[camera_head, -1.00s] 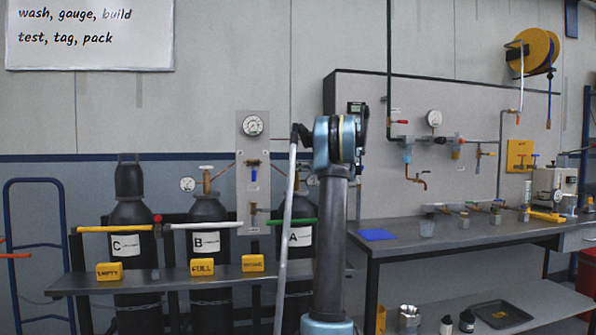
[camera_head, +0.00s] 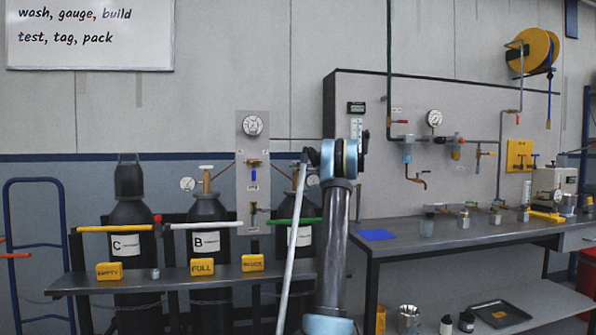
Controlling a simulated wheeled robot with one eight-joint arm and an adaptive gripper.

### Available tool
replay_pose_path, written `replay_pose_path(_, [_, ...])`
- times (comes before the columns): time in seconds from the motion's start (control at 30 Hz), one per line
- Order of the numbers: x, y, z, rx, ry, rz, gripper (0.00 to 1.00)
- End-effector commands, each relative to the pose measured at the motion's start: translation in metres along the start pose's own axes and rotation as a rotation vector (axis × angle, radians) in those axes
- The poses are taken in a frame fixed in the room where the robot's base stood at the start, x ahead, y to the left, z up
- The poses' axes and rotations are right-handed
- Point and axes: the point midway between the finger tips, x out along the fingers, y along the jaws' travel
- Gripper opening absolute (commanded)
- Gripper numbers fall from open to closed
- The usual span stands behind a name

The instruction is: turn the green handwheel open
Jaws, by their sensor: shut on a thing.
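I cannot make out a green handwheel. A green bar (camera_head: 285,221) runs across the front of dark cylinder A (camera_head: 294,262), partly behind my arm.
Cylinder C (camera_head: 131,265) has a yellow bar. A low shelf (camera_head: 75,284) with yellow signs runs before them.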

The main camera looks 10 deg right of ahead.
Motion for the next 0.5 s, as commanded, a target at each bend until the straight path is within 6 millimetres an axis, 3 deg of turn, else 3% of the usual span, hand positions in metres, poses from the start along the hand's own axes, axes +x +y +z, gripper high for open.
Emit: replay_pose_path(0.5, [-0.0001, 0.0061, -0.0008, 0.0, 0.003, -0.221, 0.3])
